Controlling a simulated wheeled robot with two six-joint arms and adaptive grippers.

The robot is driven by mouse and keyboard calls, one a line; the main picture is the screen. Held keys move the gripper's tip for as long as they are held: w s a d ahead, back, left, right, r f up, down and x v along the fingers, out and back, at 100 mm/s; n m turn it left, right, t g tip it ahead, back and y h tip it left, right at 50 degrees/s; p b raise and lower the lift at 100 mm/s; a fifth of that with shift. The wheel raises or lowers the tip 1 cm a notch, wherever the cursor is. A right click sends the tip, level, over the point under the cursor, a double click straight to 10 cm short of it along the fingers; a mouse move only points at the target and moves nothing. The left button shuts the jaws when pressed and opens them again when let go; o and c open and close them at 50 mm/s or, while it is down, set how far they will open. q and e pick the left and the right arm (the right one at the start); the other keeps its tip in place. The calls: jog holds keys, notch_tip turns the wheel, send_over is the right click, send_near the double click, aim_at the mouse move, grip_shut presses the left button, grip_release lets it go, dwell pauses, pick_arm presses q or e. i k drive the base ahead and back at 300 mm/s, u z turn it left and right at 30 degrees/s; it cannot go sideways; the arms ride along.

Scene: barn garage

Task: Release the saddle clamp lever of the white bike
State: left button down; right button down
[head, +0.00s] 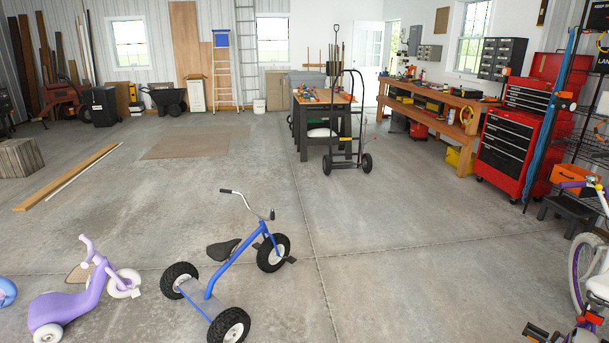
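A white bike (598,287) with a purple grip stands at the right edge of the head view. It is cut off by the frame edge, with part of its wheel (577,270) and handlebar showing. I cannot make out its saddle or the saddle clamp lever. Neither of my grippers is in view.
A blue tricycle (222,287) and a purple ride-on toy (75,298) stand on the near floor. A red tool chest (512,140), a black stool (567,208) and wire shelving stand near the bike. A hand truck (346,135) stands farther back. The concrete between tricycle and bike is clear.

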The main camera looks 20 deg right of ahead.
aim_at(580, 318)
jog(key=z, duration=0.2)
jog(key=i, duration=1.25)
jog(key=z, duration=0.8)
jog(key=i, duration=0.85)
jog(key=z, duration=1.7)
jog(key=i, duration=0.8)
jog(key=z, duration=1.2)
jog(key=i, duration=1)
jog(key=z, duration=0.25)
